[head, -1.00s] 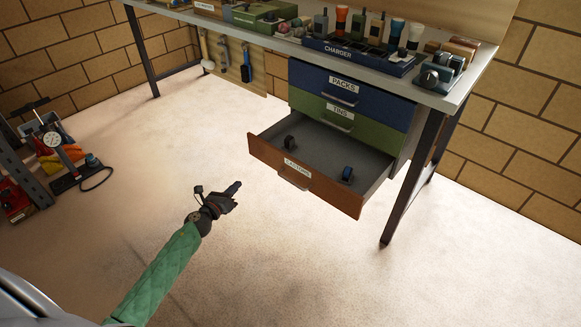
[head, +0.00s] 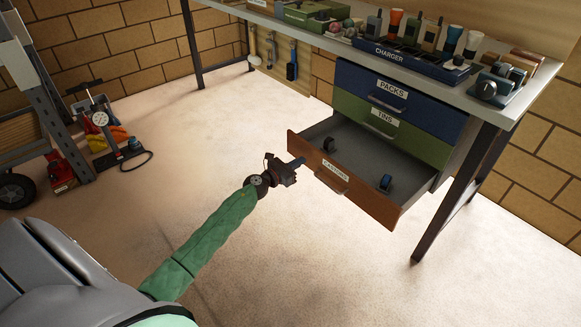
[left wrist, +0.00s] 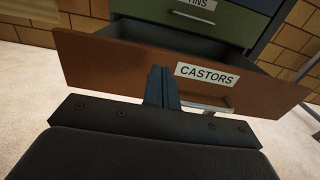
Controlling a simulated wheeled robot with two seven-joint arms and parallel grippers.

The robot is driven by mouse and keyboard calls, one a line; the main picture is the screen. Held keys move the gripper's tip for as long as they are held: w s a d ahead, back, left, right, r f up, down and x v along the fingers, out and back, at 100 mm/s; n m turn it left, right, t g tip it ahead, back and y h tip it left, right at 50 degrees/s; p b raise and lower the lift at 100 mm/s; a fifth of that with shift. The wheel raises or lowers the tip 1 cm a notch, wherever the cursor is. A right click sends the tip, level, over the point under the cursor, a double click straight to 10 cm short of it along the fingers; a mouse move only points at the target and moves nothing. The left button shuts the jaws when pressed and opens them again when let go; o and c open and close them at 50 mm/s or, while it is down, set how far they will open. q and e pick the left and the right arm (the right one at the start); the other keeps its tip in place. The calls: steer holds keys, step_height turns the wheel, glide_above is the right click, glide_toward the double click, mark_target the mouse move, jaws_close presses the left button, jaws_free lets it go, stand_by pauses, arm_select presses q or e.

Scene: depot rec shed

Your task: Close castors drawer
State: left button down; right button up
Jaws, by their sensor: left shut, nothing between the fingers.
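The castors drawer (head: 363,194) is the lowest of the unit's drawers and stands pulled out, with an orange-brown front. Its label and handle also show on the front in the left wrist view (left wrist: 125,66). Inside lie a black castor (head: 329,145) and a blue and black castor (head: 385,182). My left gripper (head: 301,161) is shut and empty, with its fingertips at the left part of the drawer front. In the left wrist view the fingers (left wrist: 161,75) point at the front, left of the label; I cannot tell if they touch it. My right gripper is not in view.
The blue packs drawer (head: 385,95) and green tins drawer (head: 375,128) above are shut. The bench (head: 512,105) carries a charger (head: 395,60) and several tools. A bench leg (head: 452,205) stands right of the drawer. A pump (head: 103,125) stands at left; the floor between is clear.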

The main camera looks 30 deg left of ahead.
mark_target(317, 152)
arm_select(q)
steer(key=shift+x, duration=3)
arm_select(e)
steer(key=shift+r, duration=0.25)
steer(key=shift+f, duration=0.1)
